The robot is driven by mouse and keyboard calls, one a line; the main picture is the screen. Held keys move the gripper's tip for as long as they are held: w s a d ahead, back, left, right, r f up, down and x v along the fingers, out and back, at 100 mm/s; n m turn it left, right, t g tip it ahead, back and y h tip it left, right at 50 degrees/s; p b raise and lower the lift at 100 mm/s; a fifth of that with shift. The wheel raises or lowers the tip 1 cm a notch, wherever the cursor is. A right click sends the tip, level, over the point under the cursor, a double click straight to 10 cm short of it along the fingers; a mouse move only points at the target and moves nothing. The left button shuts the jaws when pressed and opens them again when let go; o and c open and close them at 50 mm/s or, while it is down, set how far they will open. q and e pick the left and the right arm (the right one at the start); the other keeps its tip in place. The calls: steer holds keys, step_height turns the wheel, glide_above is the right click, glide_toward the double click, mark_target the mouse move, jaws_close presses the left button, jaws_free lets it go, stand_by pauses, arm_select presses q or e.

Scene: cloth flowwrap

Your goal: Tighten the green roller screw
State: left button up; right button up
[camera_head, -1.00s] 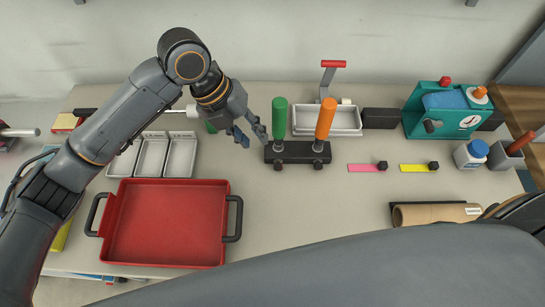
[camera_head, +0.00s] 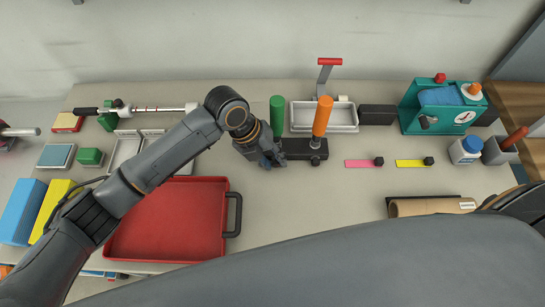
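The green roller (camera_head: 277,115) and the orange roller (camera_head: 322,116) stand upright side by side on a dark base block (camera_head: 298,148). A small dark screw knob (camera_head: 315,160) shows at the front of the block below the orange roller. The matching knob below the green roller is hidden behind my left gripper (camera_head: 270,160). The gripper points down at the left front of the block, at the foot of the green roller. Its fingers are bunched and dark, so I cannot tell whether they touch or close on the screw. My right gripper is out of view.
A red tray (camera_head: 172,225) lies in front, partly under my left arm. A metal tray (camera_head: 335,117) is behind the rollers. Pink (camera_head: 360,163) and yellow strips (camera_head: 410,163) lie right. A teal machine (camera_head: 440,107) stands back right. A large grey part of me fills the foreground.

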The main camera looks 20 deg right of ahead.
arm_select(q)
steer(key=shift+c, duration=0.5)
jaws_close()
steer(key=shift+d+r+y+p, duration=0.15)
steer(key=shift+r+y+p, duration=0.15)
steer(key=shift+y+p, duration=0.35)
steer(key=shift+d+y+p, duration=0.1)
steer(key=shift+y+p, duration=0.2)
steer(key=shift+y, duration=0.05)
steer(key=shift+f+t+y, duration=0.15)
steer(key=shift+t+y, duration=0.25)
steer(key=shift+f, duration=0.1)
steer(key=shift+o, duration=0.5)
jaws_free()
